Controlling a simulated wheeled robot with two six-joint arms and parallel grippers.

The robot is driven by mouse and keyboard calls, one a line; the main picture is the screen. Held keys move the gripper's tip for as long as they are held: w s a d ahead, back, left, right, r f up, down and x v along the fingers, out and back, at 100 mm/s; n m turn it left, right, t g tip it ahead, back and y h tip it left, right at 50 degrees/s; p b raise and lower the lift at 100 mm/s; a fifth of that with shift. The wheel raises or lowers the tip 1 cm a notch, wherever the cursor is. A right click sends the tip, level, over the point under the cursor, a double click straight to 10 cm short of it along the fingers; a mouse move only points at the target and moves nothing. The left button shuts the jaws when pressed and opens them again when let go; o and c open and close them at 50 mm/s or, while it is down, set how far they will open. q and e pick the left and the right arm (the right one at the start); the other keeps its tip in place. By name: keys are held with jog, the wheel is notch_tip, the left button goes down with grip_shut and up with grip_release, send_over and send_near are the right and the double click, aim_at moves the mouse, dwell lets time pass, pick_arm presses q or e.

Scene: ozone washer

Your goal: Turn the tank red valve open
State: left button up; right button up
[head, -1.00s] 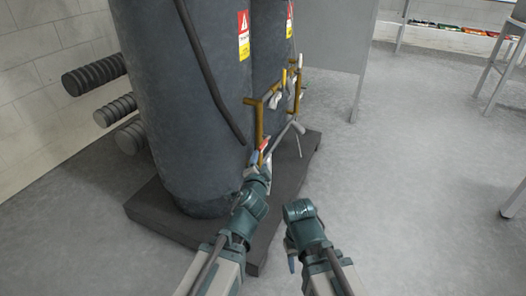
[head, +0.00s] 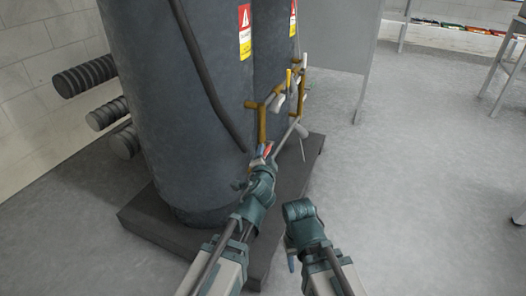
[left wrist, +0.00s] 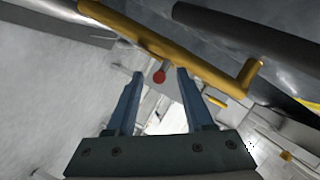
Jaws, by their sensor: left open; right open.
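The red valve shows as a small red patch (head: 267,149) low on the tank's front pipework in the head view. In the left wrist view it is a small red knob (left wrist: 158,76) on a pale fitting, below a yellow pipe (left wrist: 170,45). My left gripper (head: 264,157) is open at the valve. Its two blue fingers (left wrist: 156,75) stand either side of the red knob in the picture, with a visible gap on each side; I cannot tell the depth between them. My right gripper (head: 291,262) hangs below its wrist, mostly hidden, away from the tank.
Two dark tanks (head: 180,110) stand on a dark base slab (head: 165,230). Yellow pipes (head: 262,122) and pale handles (head: 278,104) stick out above my left gripper. A grey panel (head: 338,35) stands behind. The floor (head: 410,200) at right is clear.

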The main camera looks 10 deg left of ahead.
pick_arm(q)
jog(key=x, duration=0.2)
jog(key=shift+w+f, duration=0.1)
jog(key=shift+w, duration=0.15)
grip_shut()
dwell(1.2)
